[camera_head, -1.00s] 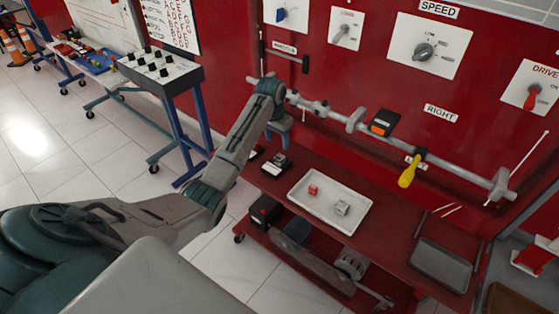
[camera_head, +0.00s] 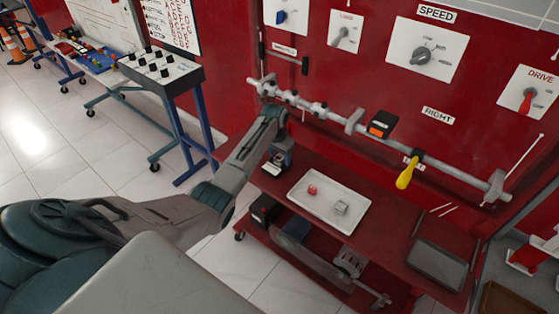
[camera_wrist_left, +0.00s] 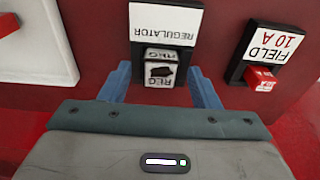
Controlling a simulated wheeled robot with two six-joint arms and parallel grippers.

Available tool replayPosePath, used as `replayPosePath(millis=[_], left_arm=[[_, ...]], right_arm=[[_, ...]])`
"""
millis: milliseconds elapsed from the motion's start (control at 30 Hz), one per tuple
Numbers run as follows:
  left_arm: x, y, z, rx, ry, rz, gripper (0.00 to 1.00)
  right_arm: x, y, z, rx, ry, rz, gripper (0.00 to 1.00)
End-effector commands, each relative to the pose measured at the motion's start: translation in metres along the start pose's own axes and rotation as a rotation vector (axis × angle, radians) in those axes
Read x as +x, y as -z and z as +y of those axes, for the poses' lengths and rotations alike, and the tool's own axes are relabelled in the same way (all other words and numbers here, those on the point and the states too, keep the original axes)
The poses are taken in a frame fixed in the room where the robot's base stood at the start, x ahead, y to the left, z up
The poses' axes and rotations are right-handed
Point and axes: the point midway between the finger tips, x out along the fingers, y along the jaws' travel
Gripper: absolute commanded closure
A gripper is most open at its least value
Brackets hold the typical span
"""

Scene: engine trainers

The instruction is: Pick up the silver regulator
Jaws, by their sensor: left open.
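The silver regulator (camera_wrist_left: 160,72) is a small block marked REG. It sits in a black holder by a white REGULATOR label (camera_wrist_left: 164,22) in the left wrist view. My left gripper (camera_wrist_left: 160,70) is open, with one blue finger on each side of the block. I cannot tell whether either finger touches it. In the head view the left gripper (camera_head: 281,151) is low over the holder at the left end of the red bench and hides part of it. The right gripper is not in view.
A black FIELD 10 A holder (camera_wrist_left: 240,65) with a red block (camera_wrist_left: 263,80) stands to the right in the wrist view. A white tray (camera_head: 318,220) holds a red block (camera_head: 312,190) and a silvery block (camera_head: 341,207). A rail (camera_head: 450,177) runs above the red bench (camera_head: 395,235).

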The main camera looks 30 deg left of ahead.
Motion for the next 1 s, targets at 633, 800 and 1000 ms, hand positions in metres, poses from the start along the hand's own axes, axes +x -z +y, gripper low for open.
replayPosePath(millis=[633, 800, 1000], left_arm=[[-0.004, 0.001, -0.001, -0.001, 0.001, 0.002, 0.93], [-0.022, 0.004, -0.001, 0.000, 0.002, 0.004, 0.93], [-0.038, -0.018, 0.015, 0.003, 0.000, 0.001, 0.93]], right_arm=[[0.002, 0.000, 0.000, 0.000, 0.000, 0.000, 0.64], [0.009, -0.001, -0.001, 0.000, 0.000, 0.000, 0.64], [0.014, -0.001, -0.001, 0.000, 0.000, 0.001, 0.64]])
